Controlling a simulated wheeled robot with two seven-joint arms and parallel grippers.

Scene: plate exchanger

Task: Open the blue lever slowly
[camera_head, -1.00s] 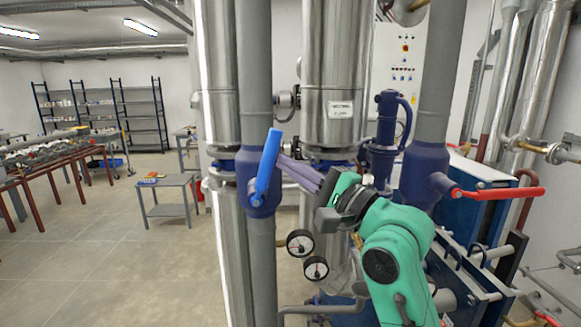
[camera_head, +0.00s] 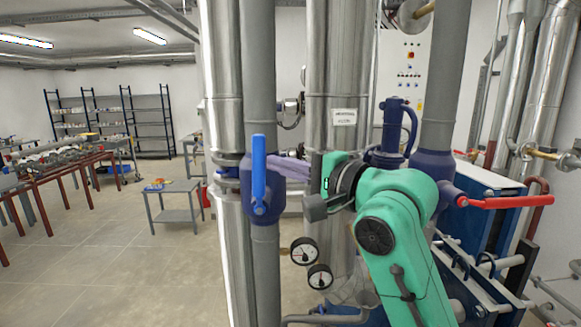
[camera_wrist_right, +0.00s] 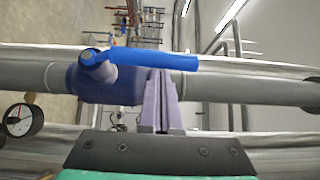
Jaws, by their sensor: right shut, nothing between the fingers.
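The blue lever (camera_head: 258,170) stands upright in the head view, in line with the grey vertical pipe behind it. Its pivot is low, on the dark blue valve body (camera_head: 268,197). My right gripper (camera_head: 278,162) comes in from the right with its purple fingers shut and nothing between them. In the right wrist view the shut fingertips (camera_wrist_right: 159,72) are right at the long side of the blue lever (camera_wrist_right: 155,59), along its outer half. I cannot tell whether they touch it. My left gripper is not in view.
A red lever (camera_head: 503,202) sticks out to the right on the second pipe's valve. A shiny metal column (camera_head: 336,70) stands close behind the gripper. A small grey table (camera_head: 180,187) stands at the left, with open floor around it.

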